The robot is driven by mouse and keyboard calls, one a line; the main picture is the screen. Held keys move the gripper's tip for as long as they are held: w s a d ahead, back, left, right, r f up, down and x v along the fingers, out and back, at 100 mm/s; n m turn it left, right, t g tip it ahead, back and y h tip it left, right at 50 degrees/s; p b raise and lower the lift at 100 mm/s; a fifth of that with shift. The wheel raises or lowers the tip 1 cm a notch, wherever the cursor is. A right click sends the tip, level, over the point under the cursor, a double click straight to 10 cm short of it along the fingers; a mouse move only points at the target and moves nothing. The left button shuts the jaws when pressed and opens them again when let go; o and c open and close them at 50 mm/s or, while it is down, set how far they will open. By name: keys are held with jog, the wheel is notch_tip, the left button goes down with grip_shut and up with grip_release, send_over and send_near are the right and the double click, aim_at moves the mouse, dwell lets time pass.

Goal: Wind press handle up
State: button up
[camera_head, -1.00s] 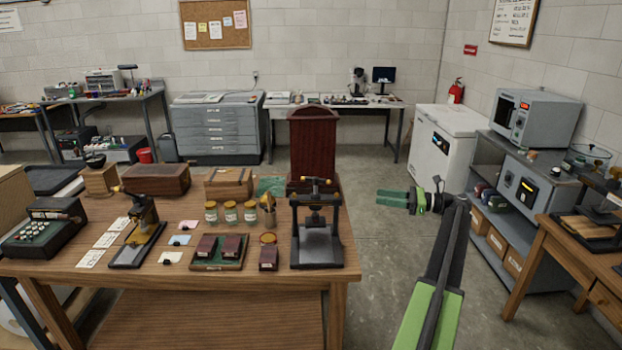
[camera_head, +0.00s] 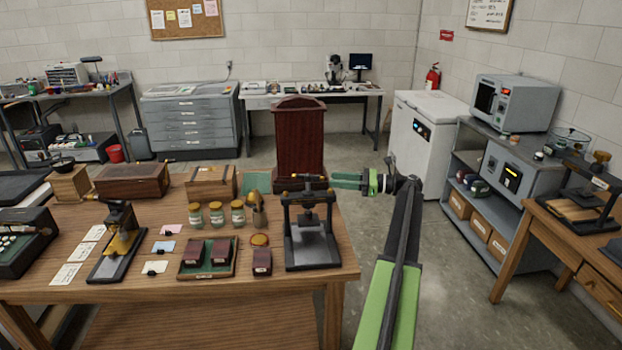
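A black press (camera_head: 312,240) with a grey bed stands at the right end of the wooden table. Its handle (camera_head: 308,179) is a dark bar with brass-coloured ends, lying crosswise on top of the frame. My gripper (camera_head: 334,180), with green fingers, points left just right of the handle, at about the same height in the picture. A gap shows between its fingers, and nothing is seen between them. I cannot tell whether a fingertip touches the handle's right end. A second press (camera_head: 590,195) stands on the wooden table at the right edge.
A dark red upright cabinet (camera_head: 299,140) stands behind the press. Jars (camera_head: 217,214), small dark red boxes in a green-lined tray (camera_head: 207,257) and a brass-and-black device (camera_head: 119,240) sit left of it. The floor (camera_head: 450,270) between the tables is clear.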

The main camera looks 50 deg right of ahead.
aim_at(319, 178)
jog(key=x, duration=0.9)
jog(key=shift+w+a, duration=0.2)
jog(key=shift+w, duration=0.05)
grip_shut()
